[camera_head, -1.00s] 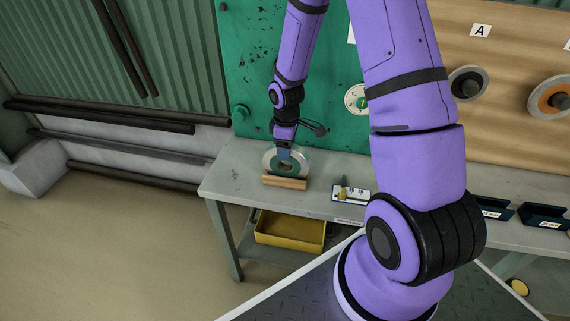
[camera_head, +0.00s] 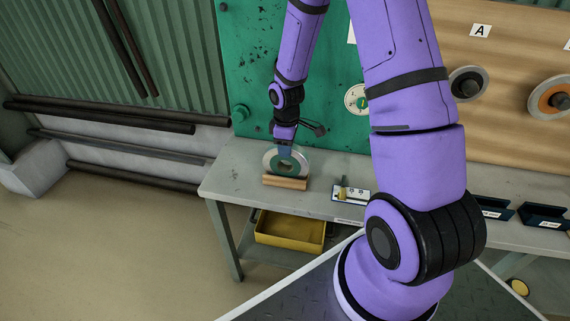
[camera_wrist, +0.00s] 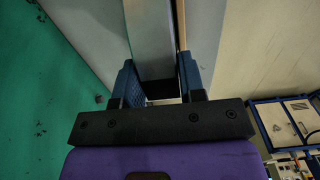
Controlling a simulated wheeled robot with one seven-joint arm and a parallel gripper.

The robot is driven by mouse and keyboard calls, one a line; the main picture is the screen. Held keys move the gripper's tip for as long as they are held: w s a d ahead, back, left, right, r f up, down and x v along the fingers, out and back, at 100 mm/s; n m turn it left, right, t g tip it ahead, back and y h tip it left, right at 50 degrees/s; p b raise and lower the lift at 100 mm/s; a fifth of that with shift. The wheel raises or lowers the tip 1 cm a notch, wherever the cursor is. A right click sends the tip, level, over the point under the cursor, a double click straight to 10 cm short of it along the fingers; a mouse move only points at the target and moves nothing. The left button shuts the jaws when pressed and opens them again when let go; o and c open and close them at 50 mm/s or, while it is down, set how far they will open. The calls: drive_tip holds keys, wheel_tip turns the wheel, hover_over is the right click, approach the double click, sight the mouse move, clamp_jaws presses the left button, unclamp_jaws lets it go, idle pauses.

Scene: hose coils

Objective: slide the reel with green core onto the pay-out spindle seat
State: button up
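The reel with green core (camera_head: 301,162) stands upright in a wooden cradle (camera_head: 285,183) on the bench, a pale rim around a green ring. My gripper (camera_head: 285,153) points down at the reel's top. In the wrist view, the blue fingers (camera_wrist: 161,80) stand on both sides of the reel's grey rim (camera_wrist: 152,40). Whether both press on it I cannot tell. A pale disc with a green middle (camera_head: 355,99) is partly hidden by my arm. I cannot tell which is the pay-out spindle seat.
A grey reel (camera_head: 468,83) and an orange-core reel (camera_head: 541,98) hang on the wooden board at right. A small block (camera_head: 352,194) lies right of the cradle on the bench (camera_head: 226,178). A yellow bin (camera_head: 290,232) sits below. Blue holders (camera_head: 545,216) stand at right.

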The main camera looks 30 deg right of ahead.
clamp_jaws()
drive_tip(key=shift+r, duration=0.7)
idle(0.3)
drive_tip(key=shift+r, duration=2.4)
drive_tip(key=shift+o, duration=0.5)
unclamp_jaws()
clamp_jaws()
